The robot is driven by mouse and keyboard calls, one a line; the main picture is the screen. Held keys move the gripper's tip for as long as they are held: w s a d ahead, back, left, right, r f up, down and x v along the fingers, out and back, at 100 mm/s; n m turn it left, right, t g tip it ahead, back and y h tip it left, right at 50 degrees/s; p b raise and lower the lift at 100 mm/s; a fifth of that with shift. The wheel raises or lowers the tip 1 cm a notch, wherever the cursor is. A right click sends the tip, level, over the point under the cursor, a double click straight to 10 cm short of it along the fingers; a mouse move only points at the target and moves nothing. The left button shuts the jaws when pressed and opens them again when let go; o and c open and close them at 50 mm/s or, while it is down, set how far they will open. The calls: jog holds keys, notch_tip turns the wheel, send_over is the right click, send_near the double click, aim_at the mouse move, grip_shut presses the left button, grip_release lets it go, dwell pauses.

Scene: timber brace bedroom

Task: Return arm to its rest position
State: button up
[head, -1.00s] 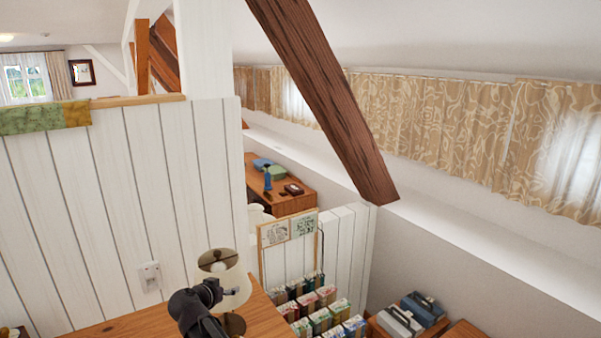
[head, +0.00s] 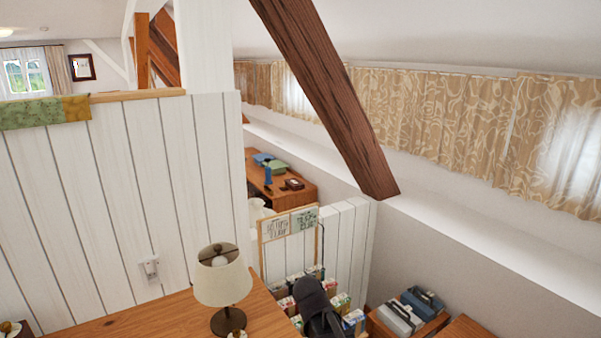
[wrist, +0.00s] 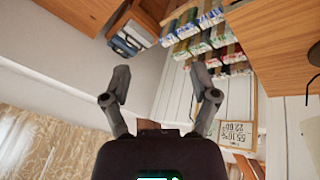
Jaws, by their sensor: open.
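My gripper (wrist: 160,92) is open and empty in the wrist view, its two dark fingers spread apart with nothing between them. In the head view a dark part of my arm shows at the bottom, in front of the rows of small boxes (head: 340,300); the fingertips cannot be made out there. The boxes also show beyond the fingers at the top of the wrist view (wrist: 200,35).
A lamp (head: 222,283) stands on a wooden tabletop (head: 150,312) left of my arm. A crate of files (head: 412,312) is to the right. A slanted timber brace (head: 325,95) crosses above. A white plank wall (head: 110,200) rises behind the tabletop.

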jog(key=s+d+f+n+g+y, duration=0.1)
jog(key=s+d+g+y, duration=0.2)
jog(key=s+d, duration=0.6)
jog(key=shift+s+d+f+n+y, duration=0.15)
jog(key=shift+s+f+n+y, duration=0.25)
jog(key=shift+s, duration=0.15)
dwell(0.6)
